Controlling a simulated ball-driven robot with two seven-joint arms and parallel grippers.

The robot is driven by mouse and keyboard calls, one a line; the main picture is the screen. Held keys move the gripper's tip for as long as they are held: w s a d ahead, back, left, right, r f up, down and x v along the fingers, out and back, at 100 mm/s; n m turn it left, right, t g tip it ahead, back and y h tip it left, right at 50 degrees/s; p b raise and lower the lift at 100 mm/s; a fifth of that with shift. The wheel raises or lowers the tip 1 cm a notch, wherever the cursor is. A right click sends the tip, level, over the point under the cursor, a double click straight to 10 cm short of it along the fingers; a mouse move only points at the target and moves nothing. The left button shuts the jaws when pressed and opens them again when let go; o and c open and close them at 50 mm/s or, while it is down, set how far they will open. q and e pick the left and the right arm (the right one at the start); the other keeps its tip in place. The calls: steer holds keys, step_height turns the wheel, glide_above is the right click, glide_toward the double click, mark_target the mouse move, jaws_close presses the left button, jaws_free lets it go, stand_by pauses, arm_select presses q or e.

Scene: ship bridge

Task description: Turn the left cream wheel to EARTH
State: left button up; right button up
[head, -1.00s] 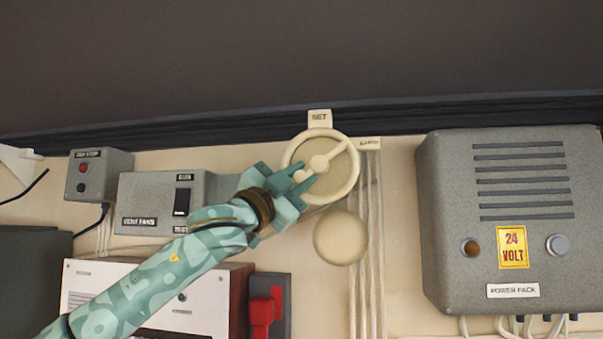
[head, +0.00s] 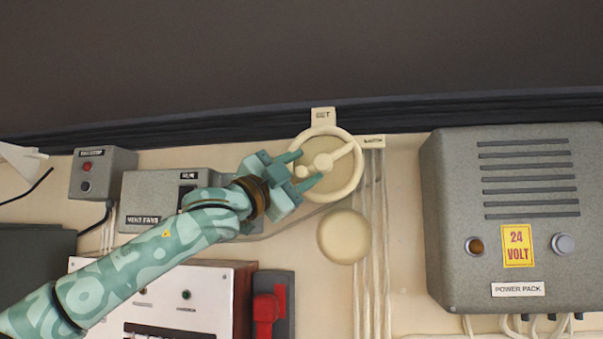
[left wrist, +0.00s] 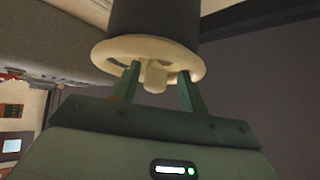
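The cream wheel (head: 356,180) is a round rim on the wall panel with a hub and one spoke pointing up and right. In the left wrist view, a cream peg (left wrist: 154,78) stands between the open fingers, with gaps visible. My right gripper is not in view.
A cream dome (head: 344,237) is just below the wheel, beside vertical cables. A grey power pack (head: 460,220) stands out at the right. A vent fans box (head: 150,200) lies behind my left arm, and a red switch (head: 268,308) is below it.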

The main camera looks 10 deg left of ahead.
arm_select(q)
steer(key=shift+d+f, duration=0.1)
steer(key=shift+s+f, duration=0.1)
steer(key=shift+f, duration=0.1)
steer(key=b+v, duration=0.7)
steer(key=v, duration=0.9)
steer(key=shift+a+r, duration=0.15)
steer(key=shift+a, duration=0.05)
